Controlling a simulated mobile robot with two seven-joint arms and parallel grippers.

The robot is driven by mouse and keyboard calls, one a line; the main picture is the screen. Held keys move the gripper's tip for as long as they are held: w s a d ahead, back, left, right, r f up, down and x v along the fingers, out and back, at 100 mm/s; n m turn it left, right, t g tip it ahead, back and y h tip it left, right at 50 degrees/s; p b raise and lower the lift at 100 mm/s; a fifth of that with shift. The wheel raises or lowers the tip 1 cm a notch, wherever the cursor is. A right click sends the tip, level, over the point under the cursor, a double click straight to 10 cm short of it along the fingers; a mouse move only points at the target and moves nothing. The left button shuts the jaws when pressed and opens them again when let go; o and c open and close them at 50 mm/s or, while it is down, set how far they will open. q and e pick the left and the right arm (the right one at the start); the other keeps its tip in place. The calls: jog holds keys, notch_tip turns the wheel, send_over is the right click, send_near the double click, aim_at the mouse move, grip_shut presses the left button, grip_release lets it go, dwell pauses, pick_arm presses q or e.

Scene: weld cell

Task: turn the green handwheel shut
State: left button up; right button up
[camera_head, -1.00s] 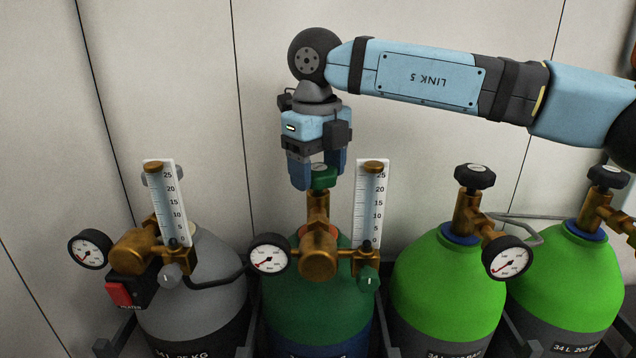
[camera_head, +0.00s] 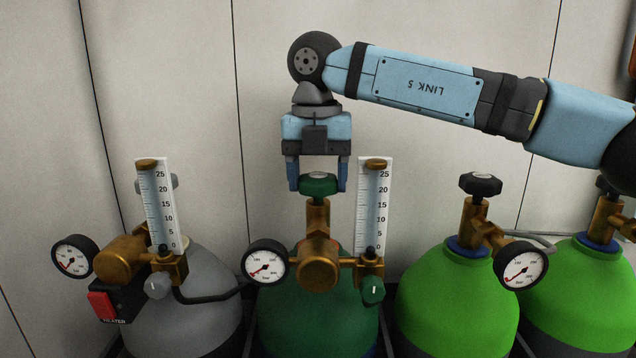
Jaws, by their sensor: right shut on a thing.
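The green handwheel (camera_head: 319,186) sits on top of the brass valve (camera_head: 318,215) of the dark green cylinder (camera_head: 312,315). My right gripper (camera_head: 318,184) comes down on it from above, with one blue finger on each side of the wheel, and is shut on it. The upper part of the wheel shows between the fingers. My left gripper is not in view.
A brass regulator (camera_head: 317,265) with a round gauge (camera_head: 265,262) and a flow tube (camera_head: 373,208) stands close below and beside my gripper. A grey cylinder (camera_head: 200,310) is at left. Bright green cylinders (camera_head: 455,300) with black handwheels (camera_head: 480,185) are at right. A pale wall is behind.

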aim_at(317, 175)
jog(key=shift+r+m, duration=0.1)
jog(key=shift+m, duration=0.4)
jog(key=o, duration=0.9)
jog(key=shift+o, duration=0.2)
notch_tip(317, 175, up, 14)
